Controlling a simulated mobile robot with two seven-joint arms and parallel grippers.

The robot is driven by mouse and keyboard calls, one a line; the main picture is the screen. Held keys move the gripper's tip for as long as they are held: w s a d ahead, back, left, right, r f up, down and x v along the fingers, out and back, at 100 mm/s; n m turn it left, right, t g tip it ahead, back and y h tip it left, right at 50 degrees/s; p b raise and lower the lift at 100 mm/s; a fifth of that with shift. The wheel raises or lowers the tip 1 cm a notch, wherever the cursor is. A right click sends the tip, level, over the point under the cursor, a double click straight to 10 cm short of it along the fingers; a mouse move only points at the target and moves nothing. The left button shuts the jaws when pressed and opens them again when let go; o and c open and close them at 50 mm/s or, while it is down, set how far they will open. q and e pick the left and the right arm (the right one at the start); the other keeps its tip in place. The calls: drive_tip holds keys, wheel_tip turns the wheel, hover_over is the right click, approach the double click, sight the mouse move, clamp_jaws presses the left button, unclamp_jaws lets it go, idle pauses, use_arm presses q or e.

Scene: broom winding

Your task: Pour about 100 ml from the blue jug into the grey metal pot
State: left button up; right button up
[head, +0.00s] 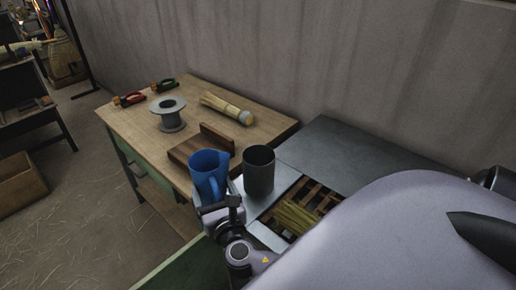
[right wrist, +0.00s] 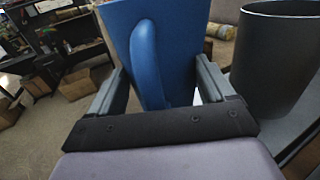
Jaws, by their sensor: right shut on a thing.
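The blue jug (head: 208,172) is upright in the head view, just left of the grey metal pot (head: 259,172). My right gripper (head: 215,213) is shut on the jug from the near side. In the right wrist view the jug (right wrist: 178,40) stands between the two fingers (right wrist: 158,92), its handle facing the camera. The pot (right wrist: 277,60) stands upright to the right of the jug, apart from it, on a grey metal surface. The insides of the jug and pot are too dark to show a liquid level. My left gripper is not in view.
A wooden bench (head: 215,98) holds a grey spool (head: 171,113), a straw bundle (head: 226,107), a wooden block (head: 203,145) and two red-handled tools (head: 129,99). A grey wall stands behind.

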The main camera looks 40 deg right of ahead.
sight(222, 168)
drive_tip(key=shift+d+r+m, duration=0.1)
drive_tip(key=shift+r+m, duration=0.1)
drive_tip(key=shift+m, duration=0.2)
drive_tip(key=shift+s+d+r+m, duration=0.1)
drive_tip(key=shift+d+r+m, duration=0.1)
drive_tip(key=shift+m, duration=0.35)
drive_tip(key=shift+s+d+r+m, duration=0.1)
drive_tip(key=shift+r+m, duration=0.05)
drive_tip(key=shift+m, duration=0.4)
drive_tip(key=shift+d+r+m, duration=0.1)
drive_tip(key=shift+d+m, duration=0.1)
drive_tip(key=shift+m, duration=0.4)
drive_tip(key=shift+s+d+r+m+b, duration=0.15)
drive_tip(key=shift+d+r+m+b, duration=0.15)
drive_tip(key=shift+r+m+b, duration=0.25)
drive_tip(key=shift+s+d+r+m+p, duration=0.15)
drive_tip(key=shift+r+m+p, duration=0.15)
drive_tip(key=shift+r+m, duration=0.15)
drive_tip(key=shift+w+d+r+m+p, duration=0.15)
drive_tip(key=shift+r+m+p, duration=0.15)
drive_tip(key=shift+r, duration=0.25)
drive_tip(key=shift+s+d+r+m, duration=0.15)
drive_tip(key=shift+r+m, duration=0.25)
drive_tip(key=shift+r, duration=0.1)
drive_tip(key=shift+r+m, duration=0.3)
drive_tip(key=shift+m, duration=0.2)
drive_tip(key=shift+r+m, duration=0.8)
drive_tip(key=shift+m, duration=0.3)
drive_tip(key=shift+f+m, duration=0.1)
drive_tip(key=shift+m, duration=0.4)
